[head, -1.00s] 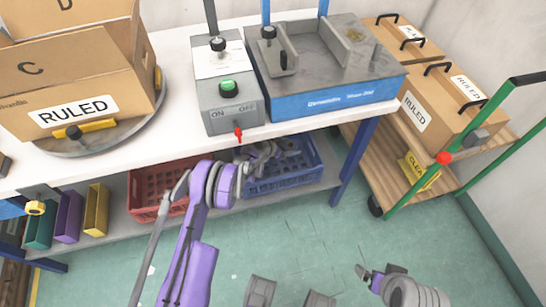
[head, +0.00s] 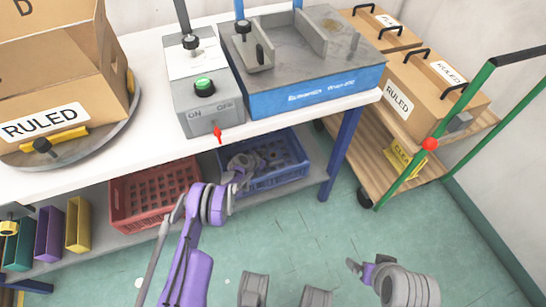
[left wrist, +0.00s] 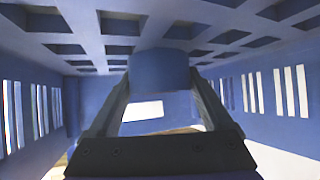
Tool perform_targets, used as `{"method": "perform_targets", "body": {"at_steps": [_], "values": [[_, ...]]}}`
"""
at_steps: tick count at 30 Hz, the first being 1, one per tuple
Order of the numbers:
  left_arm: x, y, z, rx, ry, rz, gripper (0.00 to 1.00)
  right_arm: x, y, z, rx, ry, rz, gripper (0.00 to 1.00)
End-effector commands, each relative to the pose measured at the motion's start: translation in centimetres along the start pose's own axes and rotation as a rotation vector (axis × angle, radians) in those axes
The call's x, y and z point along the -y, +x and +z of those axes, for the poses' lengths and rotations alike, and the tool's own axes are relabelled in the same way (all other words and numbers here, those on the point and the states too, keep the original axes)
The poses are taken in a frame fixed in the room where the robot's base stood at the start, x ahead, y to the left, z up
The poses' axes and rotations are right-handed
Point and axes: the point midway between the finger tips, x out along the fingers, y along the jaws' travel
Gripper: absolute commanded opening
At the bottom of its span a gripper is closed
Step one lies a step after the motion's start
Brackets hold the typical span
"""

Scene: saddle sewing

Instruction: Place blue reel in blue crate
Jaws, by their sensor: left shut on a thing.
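The blue crate (head: 283,177) stands on the lower shelf of the white table, beside a red crate. My left gripper (head: 250,160) is at the blue crate, reaching into it from the front. In the left wrist view, the crate's slotted walls and grid floor (left wrist: 120,25) surround the gripper. There its two fingers are shut on the blue reel (left wrist: 160,70), which shows against the grid floor. Whether the reel touches the floor cannot be told. In the head view the reel cannot be made out. Part of my right arm's end (head: 365,270) shows at the lower right; its jaws are unclear.
The red crate (head: 150,210) is left of the blue one. Yellow, purple and green bins (head: 78,225) stand farther left. The tabletop (head: 150,140) overhangs the crates, and a blue table leg (head: 340,150) stands to the right. A wooden cart (head: 385,180) is beyond it.

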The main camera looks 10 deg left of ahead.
Motion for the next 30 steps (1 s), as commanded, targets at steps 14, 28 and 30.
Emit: {"method": "perform_targets", "body": {"at_steps": [14, 28, 30], "values": [[0.0, 0.1, 0.1, 0.0, 0.0, 0.0, 1.0, 0.0, 0.2, 0.1, 0.001, 0.0, 0.0, 1.0], [0.1, -4.4, -0.3, -0.001, -0.001, -0.002, 1.0, 0.0, -1.5, -0.4, -0.004, 0.0, 0.0, 1.0], [0.0, -5.5, -0.3, -0.001, -0.001, -0.001, 1.0, 0.0, -1.8, -0.4, -0.005, 0.0, 0.0, 1.0]]}}
